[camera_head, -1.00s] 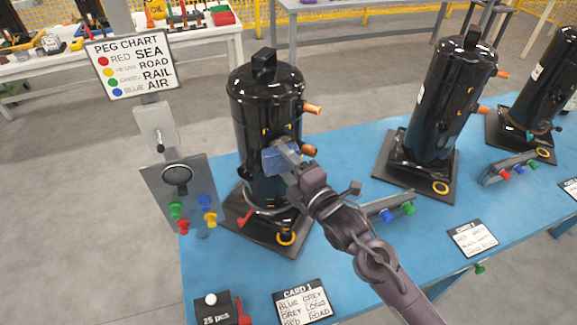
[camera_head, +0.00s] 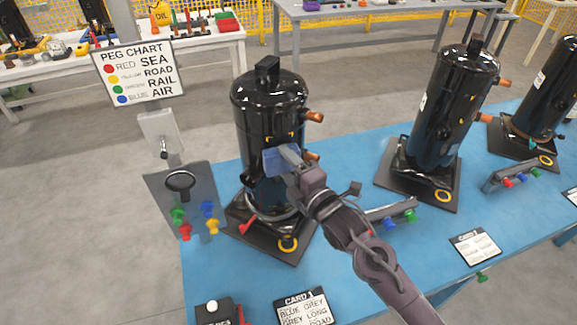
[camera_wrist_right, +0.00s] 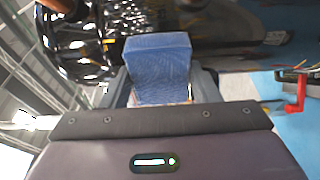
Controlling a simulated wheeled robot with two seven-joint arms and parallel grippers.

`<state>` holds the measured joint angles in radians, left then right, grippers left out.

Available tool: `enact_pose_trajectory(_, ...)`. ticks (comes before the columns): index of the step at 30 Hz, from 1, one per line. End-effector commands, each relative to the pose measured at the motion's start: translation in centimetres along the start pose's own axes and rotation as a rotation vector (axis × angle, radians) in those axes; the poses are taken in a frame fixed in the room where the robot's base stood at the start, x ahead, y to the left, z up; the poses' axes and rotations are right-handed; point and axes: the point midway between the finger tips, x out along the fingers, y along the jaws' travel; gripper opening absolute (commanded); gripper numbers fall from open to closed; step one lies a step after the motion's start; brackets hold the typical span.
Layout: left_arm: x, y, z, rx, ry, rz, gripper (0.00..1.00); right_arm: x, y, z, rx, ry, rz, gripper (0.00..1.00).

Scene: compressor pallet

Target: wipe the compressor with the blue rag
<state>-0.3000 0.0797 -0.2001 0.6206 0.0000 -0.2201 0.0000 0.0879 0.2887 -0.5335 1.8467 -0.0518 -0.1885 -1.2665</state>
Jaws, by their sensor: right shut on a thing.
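The black cylindrical compressor (camera_head: 268,110) stands upright on a dark base plate at the left end of the blue pallet. My right gripper (camera_head: 285,158) is shut on the blue rag (camera_head: 275,160) and holds it at the front of the compressor's body, below the upper copper stub. In the right wrist view the rag (camera_wrist_right: 158,68) is a folded blue block between the two fingers, with the dark compressor (camera_wrist_right: 200,35) close beyond it. Whether the rag touches the surface is hard to tell. My left gripper is not in view.
Two more black compressors (camera_head: 450,110) stand to the right on the blue pallet (camera_head: 350,170). A peg board (camera_head: 190,190) with coloured pegs and a peg chart (camera_head: 138,75) stand at the left. Cards (camera_head: 305,307) and a black box (camera_head: 215,312) lie at the front edge.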

Motion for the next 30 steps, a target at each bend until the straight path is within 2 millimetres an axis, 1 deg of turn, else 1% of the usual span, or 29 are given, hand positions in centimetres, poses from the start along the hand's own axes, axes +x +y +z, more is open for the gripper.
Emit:
enact_pose_trajectory(1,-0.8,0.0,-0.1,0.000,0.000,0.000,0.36,0.0,0.9,0.0,-0.001,0.000,0.001,0.37)
enact_pose_trajectory(6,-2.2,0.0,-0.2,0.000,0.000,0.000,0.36,-0.1,2.5,0.0,0.000,0.000,0.001,0.37)
enact_pose_trajectory(9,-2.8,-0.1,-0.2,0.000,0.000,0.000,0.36,-0.1,3.3,0.0,0.000,0.000,0.001,0.37)
enact_pose_trajectory(12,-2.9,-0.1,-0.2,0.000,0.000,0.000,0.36,-0.1,3.4,-0.1,-0.001,0.001,0.001,0.37)
enact_pose_trajectory(17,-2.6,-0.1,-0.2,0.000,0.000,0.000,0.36,0.1,3.1,0.0,-0.001,0.001,0.000,0.37)
enact_pose_trajectory(20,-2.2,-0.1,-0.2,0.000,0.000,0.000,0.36,0.2,2.6,0.0,0.000,0.000,0.000,0.37)
enact_pose_trajectory(30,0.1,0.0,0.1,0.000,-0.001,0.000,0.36,0.4,-0.5,0.2,0.000,-0.001,-0.001,0.37)
